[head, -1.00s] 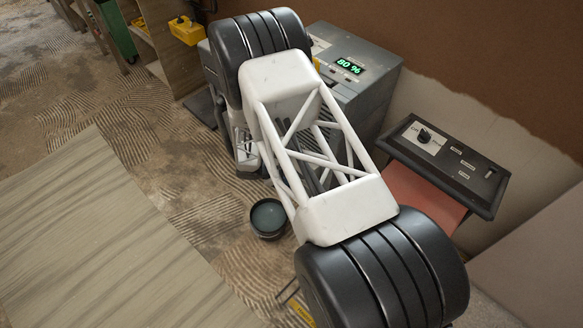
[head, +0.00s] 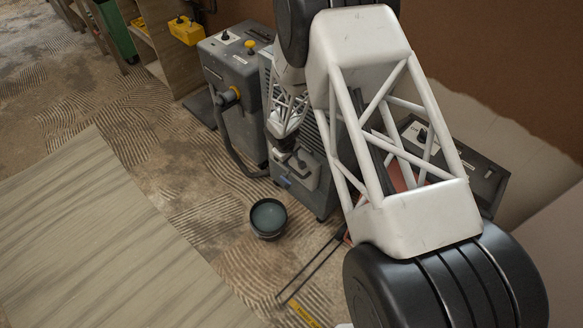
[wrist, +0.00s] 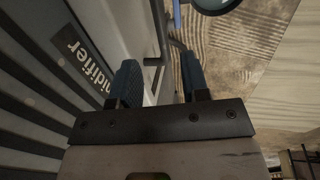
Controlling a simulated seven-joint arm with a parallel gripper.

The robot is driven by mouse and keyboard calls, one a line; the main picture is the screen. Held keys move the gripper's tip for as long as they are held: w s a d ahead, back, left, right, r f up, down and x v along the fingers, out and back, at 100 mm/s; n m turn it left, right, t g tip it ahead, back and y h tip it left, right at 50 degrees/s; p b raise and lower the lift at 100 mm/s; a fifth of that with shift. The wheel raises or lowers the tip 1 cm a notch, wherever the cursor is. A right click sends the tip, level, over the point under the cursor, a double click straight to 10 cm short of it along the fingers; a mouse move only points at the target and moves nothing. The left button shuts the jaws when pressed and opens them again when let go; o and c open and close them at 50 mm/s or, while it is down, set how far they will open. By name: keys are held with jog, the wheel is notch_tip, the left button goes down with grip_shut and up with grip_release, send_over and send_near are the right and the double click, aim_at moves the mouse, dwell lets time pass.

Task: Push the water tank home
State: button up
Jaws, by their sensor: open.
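The grey dehumidifier (head: 322,204) stands on the floor, largely behind my arm in the head view. Its front carries the water tank (head: 303,180), with a pale handle area low down; I cannot tell how far the tank sticks out. My gripper (wrist: 160,75) is open at this front. In the wrist view its two blue-padded fingers point down along the pale front face (wrist: 118,35), beside slats and a label ending in "idifier". A dark bar (wrist: 156,61) shows between the fingertips; contact is unclear. My arm hides the display top.
A dark round bucket (head: 268,217) stands on the floor in front. A grey machine with a hose (head: 238,95) stands to the left. A dark control panel (head: 480,175) is at the right, partly hidden.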

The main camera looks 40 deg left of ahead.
aim_at(292, 168)
jog(key=shift+f, duration=0.2)
jog(key=shift+w+f, duration=0.25)
jog(key=shift+f, duration=0.95)
jog(key=shift+w+f, duration=0.25)
jog(key=shift+f, duration=1)
jog(key=shift+w+f, duration=0.25)
jog(key=shift+f, duration=0.95)
jog(key=shift+c, duration=0.3)
grip_shut()
